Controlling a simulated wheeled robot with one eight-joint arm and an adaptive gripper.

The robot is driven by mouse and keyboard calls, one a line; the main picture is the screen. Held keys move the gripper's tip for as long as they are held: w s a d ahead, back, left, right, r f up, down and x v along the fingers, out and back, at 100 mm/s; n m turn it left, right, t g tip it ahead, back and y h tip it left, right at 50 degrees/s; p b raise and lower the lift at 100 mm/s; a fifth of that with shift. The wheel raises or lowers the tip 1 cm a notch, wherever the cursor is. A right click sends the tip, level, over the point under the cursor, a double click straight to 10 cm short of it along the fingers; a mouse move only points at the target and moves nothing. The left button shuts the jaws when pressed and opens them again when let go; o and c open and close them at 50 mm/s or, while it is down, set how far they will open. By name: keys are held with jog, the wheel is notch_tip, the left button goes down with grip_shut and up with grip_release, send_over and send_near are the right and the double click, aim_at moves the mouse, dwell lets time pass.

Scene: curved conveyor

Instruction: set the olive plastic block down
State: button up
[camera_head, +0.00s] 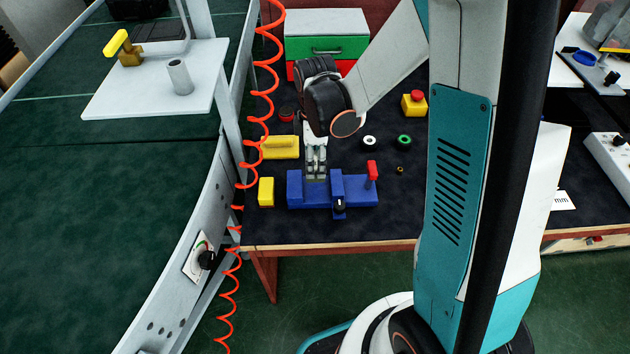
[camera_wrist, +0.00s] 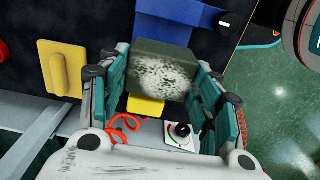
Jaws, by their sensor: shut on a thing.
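The olive plastic block (camera_wrist: 163,70) sits between the two fingers of my gripper (camera_wrist: 160,88) in the wrist view. It is dark olive with a pale speckled patch on the face towards the camera. In the head view my gripper (camera_head: 316,172) points down over the dark worktable, just behind or above the blue vise. The block is small and mostly covered by the fingers there. I cannot tell whether its underside touches anything.
A small yellow block (camera_head: 266,191) and a yellow handled piece (camera_head: 280,147) lie left. A toolbox (camera_head: 328,46) stands behind. A red coiled hose (camera_head: 250,140) hangs by the conveyor (camera_head: 60,220). Bare table lies front right.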

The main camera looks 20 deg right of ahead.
jog(key=shift+f+b, duration=1.15)
jog(key=shift+f, duration=2.65)
jog(key=shift+f, duration=0.15)
jog(key=o, duration=1.2)
